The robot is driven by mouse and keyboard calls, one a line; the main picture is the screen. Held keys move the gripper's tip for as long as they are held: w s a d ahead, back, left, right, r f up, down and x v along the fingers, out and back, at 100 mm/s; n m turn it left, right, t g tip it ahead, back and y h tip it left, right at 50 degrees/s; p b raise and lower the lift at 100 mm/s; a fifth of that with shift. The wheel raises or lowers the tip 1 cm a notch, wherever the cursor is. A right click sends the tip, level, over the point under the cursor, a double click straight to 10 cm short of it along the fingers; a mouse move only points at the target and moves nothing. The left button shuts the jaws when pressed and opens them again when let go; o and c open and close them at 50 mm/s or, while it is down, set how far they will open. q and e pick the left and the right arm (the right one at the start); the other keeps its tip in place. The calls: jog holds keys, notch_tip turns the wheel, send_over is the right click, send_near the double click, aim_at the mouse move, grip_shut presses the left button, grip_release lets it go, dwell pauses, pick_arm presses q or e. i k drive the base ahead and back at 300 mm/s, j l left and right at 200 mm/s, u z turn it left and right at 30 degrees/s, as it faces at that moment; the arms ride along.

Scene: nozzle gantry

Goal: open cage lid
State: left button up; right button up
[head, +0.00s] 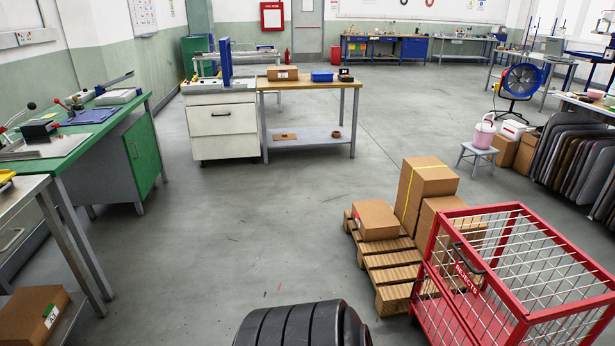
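A black handle (470,259) sits at the left edge of the top. The right and lower parts of the cage are cut off by the picture's edge. Neither of my grippers is in view.
A wooden pallet (388,262) with cardboard boxes (428,187) stands close behind and left of the cage. A small stool (478,155) with a pink container is farther back. Benches (98,125) line the left. The floor in the middle is clear.

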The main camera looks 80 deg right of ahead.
aim_at(548, 313)
jog(key=z, duration=3.75)
